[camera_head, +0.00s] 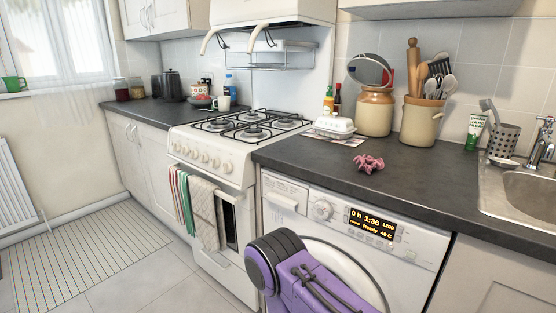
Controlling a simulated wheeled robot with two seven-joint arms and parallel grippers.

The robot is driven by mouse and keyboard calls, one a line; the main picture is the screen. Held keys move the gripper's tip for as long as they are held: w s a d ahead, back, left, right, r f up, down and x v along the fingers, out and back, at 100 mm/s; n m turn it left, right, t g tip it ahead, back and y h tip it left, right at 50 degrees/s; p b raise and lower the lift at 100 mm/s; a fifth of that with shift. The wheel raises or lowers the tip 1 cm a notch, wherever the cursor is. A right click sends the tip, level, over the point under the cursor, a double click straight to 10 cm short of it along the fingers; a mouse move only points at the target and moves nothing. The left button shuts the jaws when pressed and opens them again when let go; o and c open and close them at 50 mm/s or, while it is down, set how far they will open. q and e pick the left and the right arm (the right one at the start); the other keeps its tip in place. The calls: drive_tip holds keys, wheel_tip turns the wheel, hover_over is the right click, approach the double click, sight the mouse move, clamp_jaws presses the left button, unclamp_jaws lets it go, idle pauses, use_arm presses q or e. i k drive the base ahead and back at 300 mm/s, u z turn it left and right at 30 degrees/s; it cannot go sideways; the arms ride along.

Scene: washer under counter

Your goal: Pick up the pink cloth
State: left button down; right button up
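The pink cloth (368,163) lies crumpled in a small heap on the dark worktop (320,158), above the washing machine and behind its front edge. Nothing touches it from above. Neither of my grippers shows in the head view, so I cannot see whether they are open or shut. A purple and black part of my own body shows at the bottom, in front of the washer, well below the cloth.
The gas hob (250,125) is left, the sink (525,190) right. The washer (400,247) is below. Worktop around the cloth is clear.

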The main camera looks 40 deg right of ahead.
sight(367, 162)
drive_tip(key=u, duration=0.5)
drive_tip(key=i, duration=1.35)
drive_tip(key=z, duration=2.6)
